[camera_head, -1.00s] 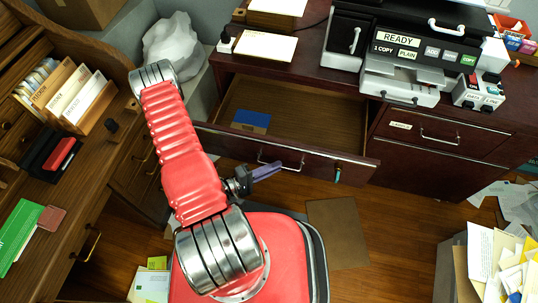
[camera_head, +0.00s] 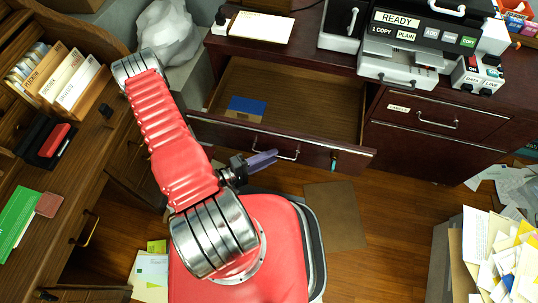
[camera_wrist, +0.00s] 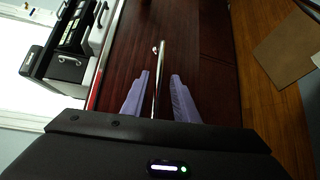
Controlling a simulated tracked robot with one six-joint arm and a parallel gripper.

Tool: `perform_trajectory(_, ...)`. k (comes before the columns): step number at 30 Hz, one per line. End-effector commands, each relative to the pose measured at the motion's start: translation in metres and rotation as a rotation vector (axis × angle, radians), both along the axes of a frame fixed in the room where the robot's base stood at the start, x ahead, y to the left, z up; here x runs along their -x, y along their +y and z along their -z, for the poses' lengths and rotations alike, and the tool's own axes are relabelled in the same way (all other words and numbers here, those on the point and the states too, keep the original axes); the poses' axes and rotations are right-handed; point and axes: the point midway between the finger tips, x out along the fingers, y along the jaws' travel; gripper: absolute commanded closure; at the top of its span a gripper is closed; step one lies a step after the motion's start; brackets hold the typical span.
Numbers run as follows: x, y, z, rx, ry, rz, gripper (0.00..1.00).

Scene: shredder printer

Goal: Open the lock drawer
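The lock drawer (camera_head: 330,148) is a dark red-brown drawer pulled well out of the cabinet, with a bare wooden inside and a blue item (camera_head: 247,105) lying in it. A teal key or tag (camera_head: 333,160) hangs on its front, right of the metal handle (camera_head: 290,152). My gripper (camera_head: 262,160) is at the left part of this handle. In the wrist view, its two purple fingers (camera_wrist: 158,98) stand apart on either side of the handle bar (camera_wrist: 159,75). The bar's lower end is hidden behind the gripper body.
A printer (camera_head: 400,65) stands on the cabinet top. A closed labelled drawer (camera_head: 430,115) is at the right. A wooden desk (camera_head: 85,165) stands at the left. A paper-filled bin (camera_head: 490,250) is at the lower right. Floor with a brown mat (camera_head: 335,215) lies before the drawer.

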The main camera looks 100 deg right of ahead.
Motion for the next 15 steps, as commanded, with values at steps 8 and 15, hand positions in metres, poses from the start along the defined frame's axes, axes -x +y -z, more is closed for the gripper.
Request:
perform_trajectory(8, -0.0005, -0.0005, -0.001, 0.002, 0.001, 0.0, 0.72)
perform_trajectory(15, -0.0081, 0.0021, -0.0022, 0.002, 0.002, -0.003, 0.72)
